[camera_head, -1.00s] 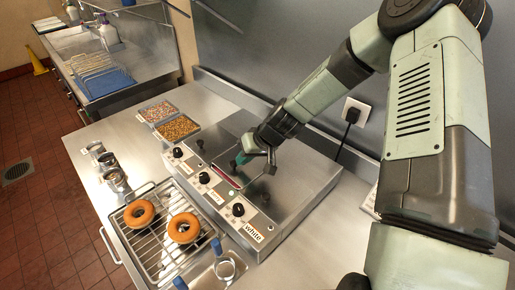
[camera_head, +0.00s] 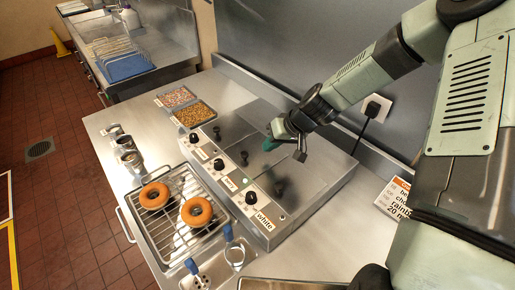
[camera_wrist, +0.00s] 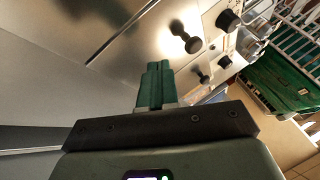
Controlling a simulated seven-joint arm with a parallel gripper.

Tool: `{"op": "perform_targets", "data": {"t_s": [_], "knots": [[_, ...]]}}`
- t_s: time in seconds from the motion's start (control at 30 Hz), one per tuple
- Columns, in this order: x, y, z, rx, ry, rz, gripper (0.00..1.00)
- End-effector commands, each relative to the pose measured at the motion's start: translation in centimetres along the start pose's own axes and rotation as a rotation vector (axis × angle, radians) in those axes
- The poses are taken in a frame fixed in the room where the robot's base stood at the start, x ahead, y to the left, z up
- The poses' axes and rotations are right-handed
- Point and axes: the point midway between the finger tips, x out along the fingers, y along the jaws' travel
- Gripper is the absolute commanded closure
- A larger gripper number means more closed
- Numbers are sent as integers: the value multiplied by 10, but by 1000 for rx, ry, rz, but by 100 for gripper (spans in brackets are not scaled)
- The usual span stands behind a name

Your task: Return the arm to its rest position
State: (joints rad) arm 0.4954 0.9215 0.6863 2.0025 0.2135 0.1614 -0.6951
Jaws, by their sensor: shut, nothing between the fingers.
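My gripper (camera_head: 271,141) is above the steel glaze unit (camera_head: 318,172) in the head view, apart from its top. Its green fingers (camera_wrist: 155,85) are together in the wrist view, with nothing between them. Beyond the fingers, the wrist view shows the unit's steel top (camera_wrist: 150,40) with black lid knobs (camera_wrist: 186,38). My arm reaches in from the right of the head view.
Two donuts (camera_head: 154,195) (camera_head: 197,211) lie on a wire rack (camera_head: 166,232) left of the unit. Two topping trays (camera_head: 194,113) (camera_head: 176,97) stand behind it. A black plug (camera_head: 373,108) is on the wall. A printed sign (camera_head: 393,197) stands at right. Small metal cups (camera_head: 124,143) line the left edge.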

Motion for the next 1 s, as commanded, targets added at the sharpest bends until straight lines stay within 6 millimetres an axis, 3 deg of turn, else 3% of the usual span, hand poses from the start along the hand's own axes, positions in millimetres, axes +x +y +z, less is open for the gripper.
{"op": "perform_targets", "data": {"t_s": [0.1,0.3,0.5,0.77,0.87,1.0], "knots": [[-32,-1,-2,-3,4,3,100],[-70,-1,-1,-3,2,3,100],[-88,-2,-1,-4,1,1,100],[-96,-7,1,-29,-23,31,100],[-113,-13,5,-68,-67,98,100],[-152,-29,12,-129,-128,236,100]]}}
